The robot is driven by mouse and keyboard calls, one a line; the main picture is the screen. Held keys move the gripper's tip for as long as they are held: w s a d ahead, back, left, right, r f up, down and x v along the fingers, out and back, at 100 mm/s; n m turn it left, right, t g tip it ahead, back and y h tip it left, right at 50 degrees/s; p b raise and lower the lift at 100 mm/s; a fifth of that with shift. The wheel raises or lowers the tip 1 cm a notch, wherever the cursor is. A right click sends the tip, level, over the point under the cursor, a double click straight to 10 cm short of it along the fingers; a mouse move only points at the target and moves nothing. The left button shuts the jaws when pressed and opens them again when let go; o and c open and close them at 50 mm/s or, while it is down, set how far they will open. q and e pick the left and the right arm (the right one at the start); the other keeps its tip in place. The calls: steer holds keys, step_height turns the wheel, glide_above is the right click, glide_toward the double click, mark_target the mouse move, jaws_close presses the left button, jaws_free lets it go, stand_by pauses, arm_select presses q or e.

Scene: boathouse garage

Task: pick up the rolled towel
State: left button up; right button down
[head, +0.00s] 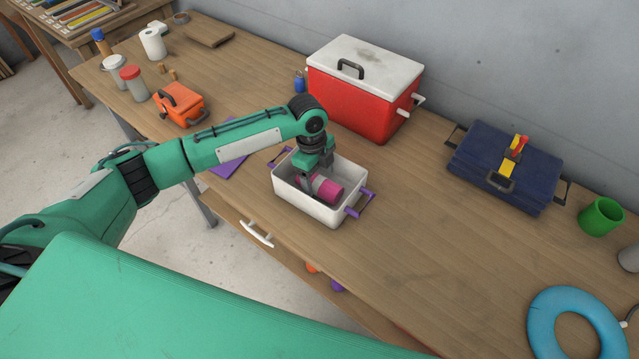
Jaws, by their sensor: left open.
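A rolled towel (329,190), magenta with a pale band, lies inside a white bin (307,209) with purple handles near the table's front edge. My left gripper (314,176) points down into the bin, at the left part of the roll. Its jaws are open, and the fingers hide part of the roll. I cannot tell whether they touch it. My right gripper is not in view.
A red cooler (356,104) with a white lid stands behind the bin. A navy bag (505,165), green cup (601,217) and blue ring (544,312) are at right. An orange case (180,104) is at left. The wooden table (430,240) is clear right of the bin.

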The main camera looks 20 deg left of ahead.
mark_target(319, 180)
arm_select(q)
step_height(319, 180, down, 2)
steer(key=shift+s+d+f, duration=0.1)
steer(key=shift+d+f, duration=0.05)
steer(key=shift+f, duration=0.35)
steer(key=c, duration=1.1)
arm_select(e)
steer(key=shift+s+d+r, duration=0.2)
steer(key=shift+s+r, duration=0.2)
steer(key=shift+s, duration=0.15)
